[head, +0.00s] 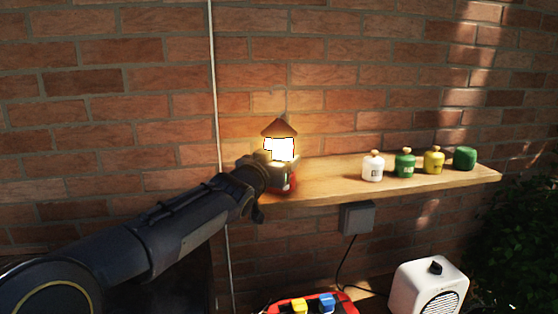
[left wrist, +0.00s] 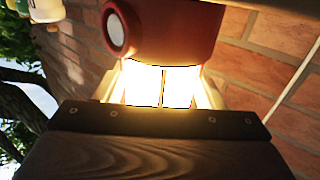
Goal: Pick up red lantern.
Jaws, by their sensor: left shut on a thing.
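The red lantern (head: 280,128) is upright at the left end of the wooden shelf (head: 330,183), with a brownish-red roof, a brightly glowing middle and a red base. My left gripper (head: 272,170) reaches it from the left front and is shut on its middle, hiding part of the lower body. In the left wrist view the lantern's red base (left wrist: 175,32) with a round pale knob is at the top, upside down. The glowing part lies between the fingers (left wrist: 160,88). I cannot tell whether the base touches the shelf. My right gripper is out of view.
White (head: 373,167), green (head: 405,163) and yellow (head: 433,161) bottles and a dark green container (head: 465,158) stand on the shelf's right half. A brick wall is close behind. Below are a grey box (head: 357,218), a white appliance (head: 427,287) and a red tray (head: 347,304).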

